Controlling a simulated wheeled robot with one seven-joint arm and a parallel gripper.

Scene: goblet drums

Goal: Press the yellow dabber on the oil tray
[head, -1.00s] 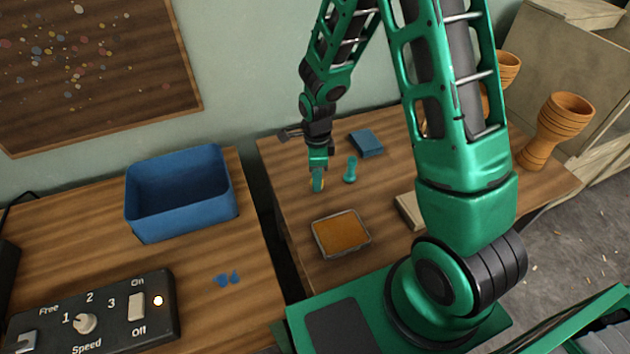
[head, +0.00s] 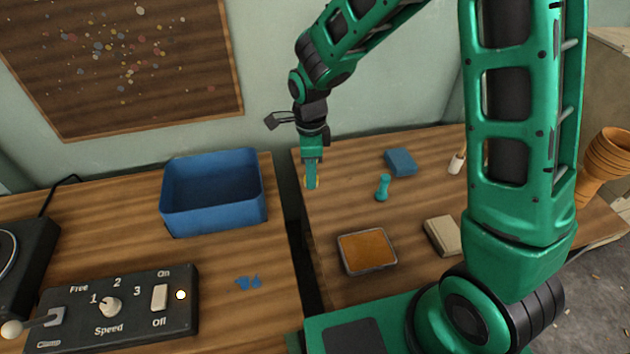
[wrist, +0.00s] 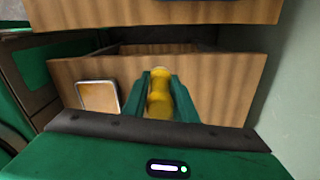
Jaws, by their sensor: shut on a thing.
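The oil tray (head: 367,251) is a shallow metal tray with an amber surface on the right-hand table, near its front edge. It also shows at the left in the wrist view (wrist: 98,96). My gripper (head: 311,181) is near that table's left edge, behind and to the left of the tray. In the wrist view, my gripper (wrist: 160,92) is shut on the yellow dabber (wrist: 160,96), which stands out between the green fingers. In the head view the fingers hide most of the dabber. I cannot tell its exact height above the table.
A teal dabber-shaped piece (head: 382,187) stands behind the tray, with a blue block (head: 400,162) beyond it. A beige block (head: 445,236) lies right of the tray. A blue bin (head: 213,205) and a speed control box (head: 118,308) are on the left table, across a dark gap.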

